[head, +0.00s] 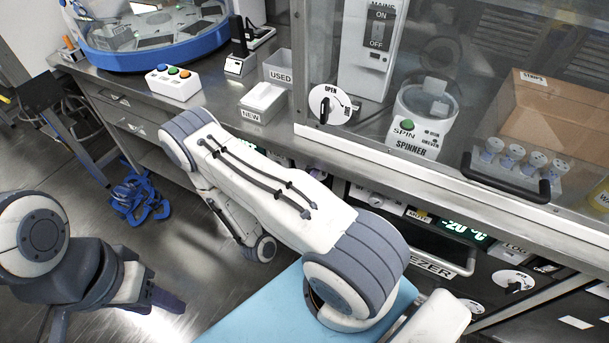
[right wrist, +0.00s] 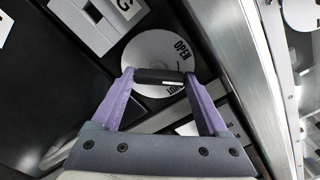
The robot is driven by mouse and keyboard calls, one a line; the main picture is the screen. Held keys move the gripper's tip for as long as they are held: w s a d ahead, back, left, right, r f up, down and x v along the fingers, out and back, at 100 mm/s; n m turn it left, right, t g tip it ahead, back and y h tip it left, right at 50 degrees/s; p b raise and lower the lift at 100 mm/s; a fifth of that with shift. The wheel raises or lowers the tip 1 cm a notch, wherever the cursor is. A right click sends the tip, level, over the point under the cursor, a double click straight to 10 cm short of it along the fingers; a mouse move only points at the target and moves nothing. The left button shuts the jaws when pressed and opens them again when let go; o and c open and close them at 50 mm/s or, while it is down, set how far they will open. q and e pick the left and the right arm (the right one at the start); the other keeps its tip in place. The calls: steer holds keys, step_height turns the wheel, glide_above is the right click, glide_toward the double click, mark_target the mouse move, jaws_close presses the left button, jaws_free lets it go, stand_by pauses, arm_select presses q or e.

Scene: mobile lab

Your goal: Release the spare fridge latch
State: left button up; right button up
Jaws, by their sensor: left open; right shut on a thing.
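I cannot tell from these frames which door the dial belongs to. My right gripper is hidden in the head view. My left gripper (head: 165,298) is open and empty above the floor at the lower left, away from the bench.
The head view shows a freezer (head: 430,250) under the bench and a latch dial (head: 512,281) to its right. Another dial marked OPEN (head: 330,104) is on the glass cabinet, with a spinner (head: 418,130) behind the glass. Blue straps (head: 138,192) lie on the floor.

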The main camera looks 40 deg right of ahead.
steer(key=n+p, duration=0.1)
steer(key=n, duration=0.3)
steer(key=shift+w+r+n, duration=0.1)
steer(key=shift+n, duration=0.2)
steer(key=shift+a+n, duration=0.1)
steer(key=shift+n, duration=1.9)
steer(key=shift+w, duration=0.1)
steer(key=o, duration=1.2)
steer(key=shift+o, duration=0.2)
steer(key=v, duration=1)
steer(key=shift+a, duration=0.2)
